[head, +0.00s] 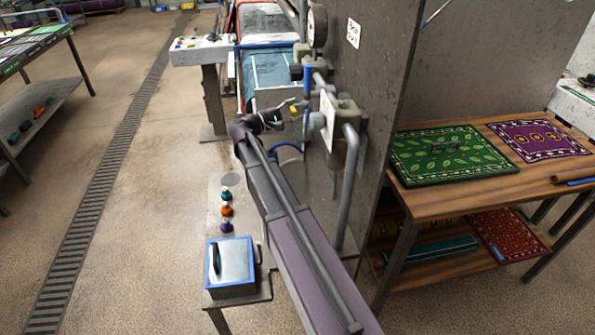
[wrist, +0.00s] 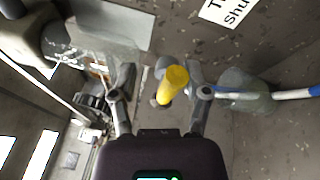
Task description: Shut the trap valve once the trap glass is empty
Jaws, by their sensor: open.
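A yellow handle end (wrist: 174,85) shows between the two fingers of my gripper (wrist: 160,82) in the wrist view, nearer the right finger. My gripper is open, and I cannot tell whether a finger touches the handle. In the head view my gripper (head: 290,111) is at the pipework on the grey wall, with a small yellow patch (head: 293,110) beside its fingers. A dark brownish cylinder (head: 340,153) hangs below a grey pipe fitting; it may be the trap glass, but its contents cannot be made out.
A grey pipe (head: 347,195) runs down right of my arm. A bench (head: 218,195) with small colored-top bottles and a blue-edged box (head: 230,264) stands left of it. A wooden table (head: 450,200) with rugs is at right. Open floor (head: 165,190) lies left.

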